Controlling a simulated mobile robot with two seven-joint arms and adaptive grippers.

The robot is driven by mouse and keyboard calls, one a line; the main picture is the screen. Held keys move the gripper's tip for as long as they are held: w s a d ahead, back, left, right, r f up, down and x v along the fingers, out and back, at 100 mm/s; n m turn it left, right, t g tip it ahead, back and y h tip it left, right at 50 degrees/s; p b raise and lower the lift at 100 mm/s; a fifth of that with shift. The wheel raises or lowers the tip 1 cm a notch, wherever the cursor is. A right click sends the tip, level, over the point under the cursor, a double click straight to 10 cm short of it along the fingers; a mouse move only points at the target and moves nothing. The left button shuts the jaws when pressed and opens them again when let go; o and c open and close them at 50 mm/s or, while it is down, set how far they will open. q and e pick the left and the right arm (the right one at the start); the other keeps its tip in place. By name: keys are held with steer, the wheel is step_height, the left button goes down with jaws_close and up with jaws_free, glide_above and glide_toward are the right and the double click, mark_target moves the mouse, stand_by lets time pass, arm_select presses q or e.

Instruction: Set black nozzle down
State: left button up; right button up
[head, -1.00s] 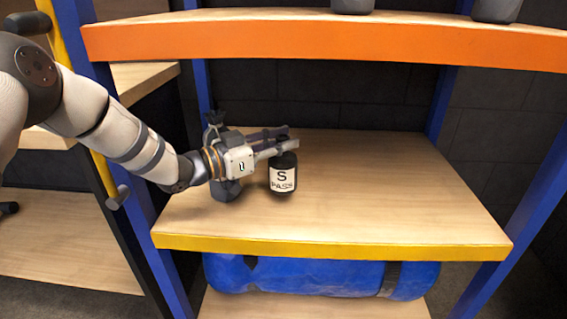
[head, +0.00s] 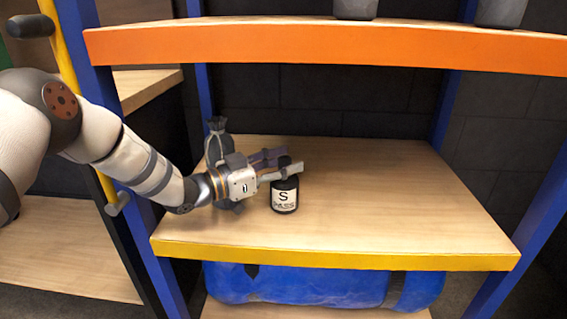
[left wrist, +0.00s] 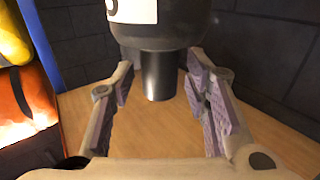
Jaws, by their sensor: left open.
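The black nozzle (head: 284,196), with a wide body, a narrow neck and a white label reading "S", stands upright on the wooden middle shelf (head: 390,205) towards its left half. My left gripper (head: 291,163) comes in from the left at neck height. Its fingers are open on both sides of the neck. In the left wrist view the nozzle (left wrist: 160,75) appears with its wide body up and its neck between the spread purple finger pads, with gaps on both sides. One finger hides part of the neck in the head view. My right gripper is out of view.
A dark tied bag (head: 215,143) stands just behind my left gripper. The upper shelf's orange edge (head: 330,45) runs above, with grey containers (head: 355,8) on it. A blue roll (head: 320,286) lies below. The right side of the middle shelf is clear.

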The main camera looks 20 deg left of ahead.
arm_select(q)
steer(key=v, duration=0.3)
steer(key=p+v, duration=0.1)
steer(key=v, duration=0.2)
steer(key=shift+s+a+r+p, duration=0.15)
steer(key=shift+s+r+p, duration=0.05)
steer(key=shift+r+p, duration=0.1)
steer(key=shift+s+a+f, duration=0.2)
steer(key=shift+s+a, duration=0.1)
steer(key=shift+s, duration=0.1)
